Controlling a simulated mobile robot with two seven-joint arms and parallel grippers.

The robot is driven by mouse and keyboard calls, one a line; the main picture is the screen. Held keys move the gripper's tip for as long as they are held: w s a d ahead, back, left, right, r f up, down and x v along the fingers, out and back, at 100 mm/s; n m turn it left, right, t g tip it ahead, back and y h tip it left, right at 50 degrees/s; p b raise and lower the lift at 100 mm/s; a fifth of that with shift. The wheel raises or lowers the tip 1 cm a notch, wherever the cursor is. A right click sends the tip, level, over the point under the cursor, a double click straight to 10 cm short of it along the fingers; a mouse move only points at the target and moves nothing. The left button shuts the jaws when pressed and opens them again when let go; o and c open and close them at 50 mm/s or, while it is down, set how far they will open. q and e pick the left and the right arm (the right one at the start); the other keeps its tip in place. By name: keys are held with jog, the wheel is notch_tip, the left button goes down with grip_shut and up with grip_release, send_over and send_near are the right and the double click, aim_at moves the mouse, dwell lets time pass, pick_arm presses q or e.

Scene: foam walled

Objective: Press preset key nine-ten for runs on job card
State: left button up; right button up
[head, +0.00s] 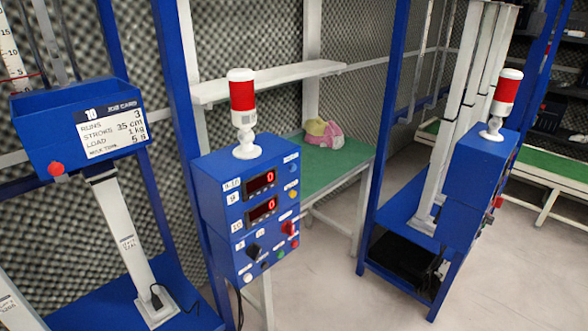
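The job card (112,128) is on the blue box at the left. It is headed 10 and reads runs 3, stroke 35 cm, load 1 kg and a last line of 5 s. The blue control box (213,190) stands right of it, with a plate (231,184) that seems to read 9-10. Its upper display (261,182) and lower display (263,209) both show a red 0. Small blue (293,168) and yellow (293,183) round keys sit right of the displays; their labels are too small to read. Neither gripper is in view.
A red-and-white beacon (242,95) tops the control box. Lower on its face are a black knob (253,250), a red switch (290,228) and several buttons. A similar blue box (476,170) stands right. A green-topped bench (345,163) is behind. Floor (330,285) between is clear.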

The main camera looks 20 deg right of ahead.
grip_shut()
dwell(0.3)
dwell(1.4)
